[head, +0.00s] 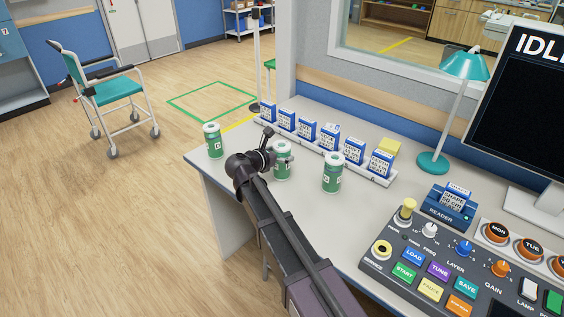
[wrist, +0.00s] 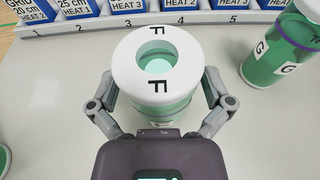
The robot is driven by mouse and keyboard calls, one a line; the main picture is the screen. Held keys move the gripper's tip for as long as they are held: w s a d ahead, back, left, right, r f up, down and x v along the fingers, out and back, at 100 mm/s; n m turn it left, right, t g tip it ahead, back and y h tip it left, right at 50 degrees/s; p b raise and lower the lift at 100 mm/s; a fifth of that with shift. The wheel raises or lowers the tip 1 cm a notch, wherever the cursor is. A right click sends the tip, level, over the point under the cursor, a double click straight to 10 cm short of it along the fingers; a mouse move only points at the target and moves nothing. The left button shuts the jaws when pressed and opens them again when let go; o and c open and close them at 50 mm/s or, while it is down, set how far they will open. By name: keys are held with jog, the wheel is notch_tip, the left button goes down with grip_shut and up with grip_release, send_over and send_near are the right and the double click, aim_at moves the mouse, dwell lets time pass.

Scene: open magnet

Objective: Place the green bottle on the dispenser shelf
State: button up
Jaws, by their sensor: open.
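Three green bottles with white caps stand upright on the light grey desk. The middle bottle (head: 282,162), marked F on its cap in the wrist view (wrist: 158,62), stands between the fingers of my gripper (head: 272,150). My gripper's fingers (wrist: 156,108) are open on either side of it; I cannot tell whether they touch it. A bottle marked G (wrist: 282,52) stands to the right, also in the head view (head: 332,174). Another bottle (head: 212,141) stands near the desk's left edge. I cannot make out a dispenser shelf.
A numbered rack (head: 372,176) of blue-and-white cartridges runs along the desk behind the bottles. A button console (head: 440,265), a card reader (head: 449,207), a teal lamp (head: 433,162) and a monitor (head: 525,100) are to the right. A wheelchair (head: 108,92) stands on the open floor at left.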

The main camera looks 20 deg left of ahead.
aim_at(286, 142)
jog(key=c, duration=1.1)
jog(key=shift+r, duration=0.2)
notch_tip(286, 142, up, 4)
jog(key=p, duration=0.4)
jog(key=shift+f, duration=0.2)
jog(key=s+a, duration=0.1)
jog(key=s, duration=0.4)
jog(key=s+a, duration=0.1)
jog(key=s, duration=0.4)
jog(key=s+a+r+p, duration=0.1)
jog(key=s, duration=0.4)
jog(key=shift+s, duration=0.35)
